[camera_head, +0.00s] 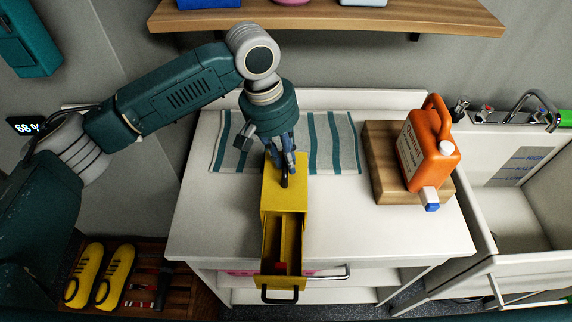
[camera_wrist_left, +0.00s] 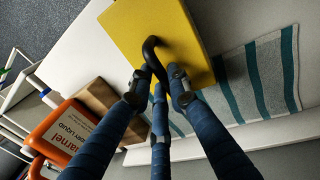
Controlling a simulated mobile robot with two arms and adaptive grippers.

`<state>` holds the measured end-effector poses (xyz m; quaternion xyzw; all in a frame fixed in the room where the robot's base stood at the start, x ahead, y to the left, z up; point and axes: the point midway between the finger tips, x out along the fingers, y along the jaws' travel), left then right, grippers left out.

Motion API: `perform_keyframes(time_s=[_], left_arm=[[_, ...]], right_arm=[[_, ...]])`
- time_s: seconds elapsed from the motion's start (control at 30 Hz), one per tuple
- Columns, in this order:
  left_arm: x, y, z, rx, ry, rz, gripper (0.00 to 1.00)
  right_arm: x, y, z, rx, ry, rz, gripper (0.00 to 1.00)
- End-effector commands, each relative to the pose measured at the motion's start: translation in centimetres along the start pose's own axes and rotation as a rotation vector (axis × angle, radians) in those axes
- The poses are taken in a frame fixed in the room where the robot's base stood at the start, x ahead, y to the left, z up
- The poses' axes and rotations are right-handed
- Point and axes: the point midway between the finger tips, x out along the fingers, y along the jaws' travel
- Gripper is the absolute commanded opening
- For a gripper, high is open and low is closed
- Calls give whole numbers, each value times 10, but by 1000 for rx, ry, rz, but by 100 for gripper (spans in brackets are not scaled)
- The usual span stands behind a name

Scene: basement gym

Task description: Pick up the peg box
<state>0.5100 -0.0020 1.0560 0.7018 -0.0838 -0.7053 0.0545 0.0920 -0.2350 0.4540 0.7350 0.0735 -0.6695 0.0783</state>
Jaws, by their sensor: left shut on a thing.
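The yellow peg box (camera_head: 284,196) is at the middle of the white counter. Its drawer (camera_head: 281,284) is pulled out toward me, with a black handle on its front and dividers and a red item inside. My left gripper (camera_head: 284,174) is above the back part of the box, shut on the black top handle. In the left wrist view, my gripper's blue fingers (camera_wrist_left: 158,92) close around the curved black handle (camera_wrist_left: 152,52) on the yellow top. I cannot tell whether the box is clear of the counter. My right gripper is not in view.
A striped towel (camera_head: 340,141) lies behind the box. An orange liquid jug (camera_head: 428,148) stands on a wooden block (camera_head: 382,150) to the right, beside a sink (camera_head: 530,205). A wooden shelf (camera_head: 440,14) hangs above. The counter's left front (camera_head: 215,225) is clear.

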Motion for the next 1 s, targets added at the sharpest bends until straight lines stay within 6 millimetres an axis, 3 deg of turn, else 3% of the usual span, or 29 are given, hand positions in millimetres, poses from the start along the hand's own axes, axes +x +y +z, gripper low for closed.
perform_keyframes(time_s=[0.17,0.4,0.6,0.8,1.0], left_arm=[[-37,9,-1,3,8,4,0],[-107,23,-1,1,7,4,0],[-152,31,0,1,3,3,0],[-174,35,0,0,2,2,0],[-180,36,0,0,0,1,0]], right_arm=[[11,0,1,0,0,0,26],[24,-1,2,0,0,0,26],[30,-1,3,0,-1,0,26],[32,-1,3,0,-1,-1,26],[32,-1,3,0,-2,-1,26]])
